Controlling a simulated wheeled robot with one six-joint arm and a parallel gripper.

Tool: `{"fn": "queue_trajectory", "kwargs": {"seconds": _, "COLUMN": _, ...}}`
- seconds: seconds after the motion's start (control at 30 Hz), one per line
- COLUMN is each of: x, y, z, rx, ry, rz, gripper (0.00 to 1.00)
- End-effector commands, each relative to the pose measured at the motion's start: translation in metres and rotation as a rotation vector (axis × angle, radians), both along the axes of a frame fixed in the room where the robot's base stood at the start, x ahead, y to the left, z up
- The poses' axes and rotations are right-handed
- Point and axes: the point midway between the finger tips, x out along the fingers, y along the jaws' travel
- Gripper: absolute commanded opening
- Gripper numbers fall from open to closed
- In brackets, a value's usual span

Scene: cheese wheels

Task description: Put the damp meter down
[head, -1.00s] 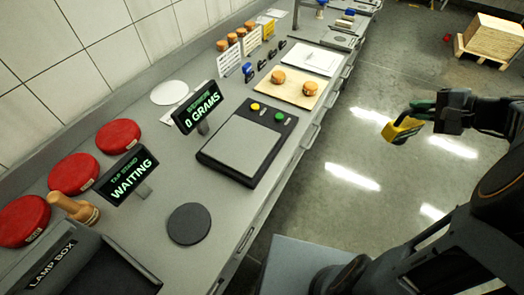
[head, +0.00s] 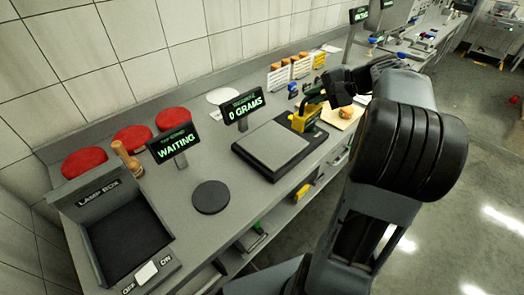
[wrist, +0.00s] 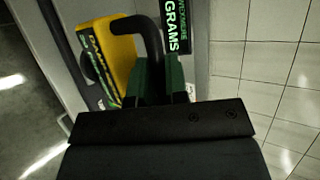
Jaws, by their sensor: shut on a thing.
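The damp meter is a yellow block with a black handle; in the head view the damp meter (head: 305,120) is at the right edge of the scale. My gripper (head: 322,97) is shut on it from the upper right. In the wrist view the damp meter (wrist: 112,50) shows its yellow body and black side with lettering. There my gripper (wrist: 160,82) has its green-padded fingers at the black handle. I cannot tell whether the meter touches the scale or the counter.
The scale (head: 270,147) has an empty plate and its display (head: 242,108) reads 0 grams. A round black pad (head: 211,197), a lamp box (head: 120,230) and red cheese wheels (head: 132,138) are to the left. A wooden board (head: 343,117) lies just beyond the meter.

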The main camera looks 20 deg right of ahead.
Motion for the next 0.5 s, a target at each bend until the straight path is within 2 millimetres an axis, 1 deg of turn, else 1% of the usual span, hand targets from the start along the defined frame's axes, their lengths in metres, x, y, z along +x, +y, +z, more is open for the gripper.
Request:
{"fn": "queue_trajectory", "kwargs": {"seconds": 0.03, "x": -0.006, "y": -0.017, "z": 0.000, "rx": -0.003, "ry": -0.003, "rz": -0.025, "gripper": 0.00}}
{"fn": "queue_trajectory", "kwargs": {"seconds": 0.1, "x": -0.013, "y": -0.032, "z": 0.008, "rx": -0.006, "ry": 0.000, "rz": -0.047, "gripper": 0.00}}
{"fn": "queue_trajectory", "kwargs": {"seconds": 0.17, "x": -0.018, "y": -0.040, "z": 0.012, "rx": -0.007, "ry": 0.004, "rz": -0.059, "gripper": 0.00}}
{"fn": "queue_trajectory", "kwargs": {"seconds": 0.23, "x": -0.019, "y": -0.042, "z": 0.015, "rx": -0.008, "ry": 0.007, "rz": -0.068, "gripper": 0.00}}
{"fn": "queue_trajectory", "kwargs": {"seconds": 0.27, "x": -0.017, "y": -0.041, "z": 0.014, "rx": -0.009, "ry": 0.009, "rz": -0.070, "gripper": 0.00}}
{"fn": "queue_trajectory", "kwargs": {"seconds": 0.37, "x": -0.005, "y": -0.027, "z": 0.009, "rx": -0.006, "ry": 0.011, "rz": -0.069, "gripper": 0.00}}
{"fn": "queue_trajectory", "kwargs": {"seconds": 0.5, "x": 0.019, "y": 0.001, "z": -0.006, "rx": -0.006, "ry": 0.012, "rz": -0.066, "gripper": 0.00}}
